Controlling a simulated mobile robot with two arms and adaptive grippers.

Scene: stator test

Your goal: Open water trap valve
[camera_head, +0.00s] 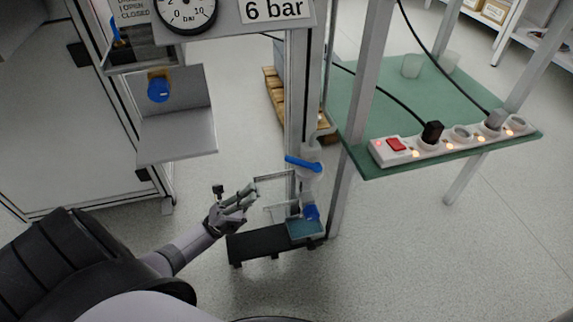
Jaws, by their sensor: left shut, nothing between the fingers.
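A grey water trap unit (308,182) stands by the post at the lower centre. A blue lever handle (303,163) lies across its upper part, slightly tilted. A blue part (311,212) sits at its bottom, above a small blue-grey tray (306,229). I cannot tell which blue part is the valve the task names. My left gripper (252,193) is shut and empty, left of the trap unit and apart from both blue parts, with its fingers pointing right and up. My right gripper is not in view.
A dark low stand (262,242) lies below my left gripper. A green table (452,160) with a lit power strip (398,150) stands right. A grey shelf (178,135) with a blue knob (158,89) and a gauge (187,10) are upper left. Floor at lower right is clear.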

